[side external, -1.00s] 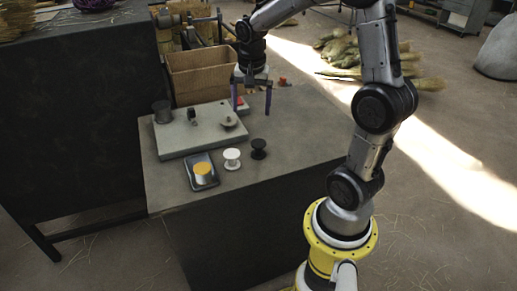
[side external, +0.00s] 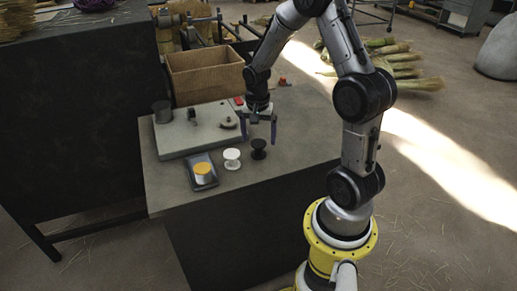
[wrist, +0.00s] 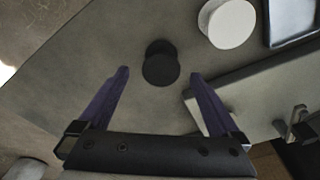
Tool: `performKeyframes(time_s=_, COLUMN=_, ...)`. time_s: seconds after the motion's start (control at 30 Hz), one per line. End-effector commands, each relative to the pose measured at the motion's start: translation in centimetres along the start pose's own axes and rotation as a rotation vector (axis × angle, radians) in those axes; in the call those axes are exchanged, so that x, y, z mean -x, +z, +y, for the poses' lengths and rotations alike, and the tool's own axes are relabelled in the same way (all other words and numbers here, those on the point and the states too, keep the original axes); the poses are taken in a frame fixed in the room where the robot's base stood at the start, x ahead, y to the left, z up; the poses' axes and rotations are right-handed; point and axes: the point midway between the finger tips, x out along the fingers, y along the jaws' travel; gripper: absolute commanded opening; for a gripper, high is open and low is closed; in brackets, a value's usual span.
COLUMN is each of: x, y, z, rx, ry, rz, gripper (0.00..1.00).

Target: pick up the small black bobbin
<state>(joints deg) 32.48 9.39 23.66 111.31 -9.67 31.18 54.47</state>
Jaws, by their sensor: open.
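The small black bobbin (side external: 259,149) stands upright on the grey table, just right of a white bobbin (side external: 232,159). In the wrist view the black bobbin (wrist: 161,63) lies ahead of my fingertips, roughly centred between the two purple fingers. My gripper (side external: 259,141) points down over the table close to the black bobbin; it is open with nothing between its fingers. In the wrist view my gripper (wrist: 159,74) has its fingers spread wider than the bobbin. The white bobbin (wrist: 228,23) also shows there, to the right. Whether a finger touches the black bobbin cannot be told.
A dark tray (side external: 213,180) with a yellow-topped spool (side external: 202,170) sits left of the white bobbin. A grey base plate (side external: 180,143) with fittings and a dark cylinder (side external: 162,111) lies behind. The table right of the bobbin is clear.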

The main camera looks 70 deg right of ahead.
Motion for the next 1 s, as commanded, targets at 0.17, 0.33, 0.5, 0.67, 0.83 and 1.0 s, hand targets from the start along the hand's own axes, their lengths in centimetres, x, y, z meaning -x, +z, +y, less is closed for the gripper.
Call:
performKeyframes(time_s=0.17, x=-2.7, y=0.1, z=-0.1, rx=0.002, ry=0.004, rz=-0.003, gripper=0.99)
performKeyframes(time_s=0.33, x=-3.5, y=0.1, z=-0.1, rx=0.001, ry=0.0, rz=0.0, gripper=0.99)
performKeyframes(time_s=0.5, x=-3.5, y=0.1, z=-0.1, rx=0.001, ry=0.0, rz=0.0, gripper=0.99)
performKeyframes(time_s=0.67, x=-3.5, y=0.1, z=-0.1, rx=0.001, ry=0.0, rz=0.0, gripper=0.74)
performKeyframes(time_s=0.83, x=-3.5, y=0.1, z=-0.1, rx=0.002, ry=0.0, rz=0.0, gripper=0.43)
performKeyframes(time_s=1.0, x=-3.5, y=0.1, z=-0.1, rx=0.002, ry=0.0, rz=0.0, gripper=0.12)
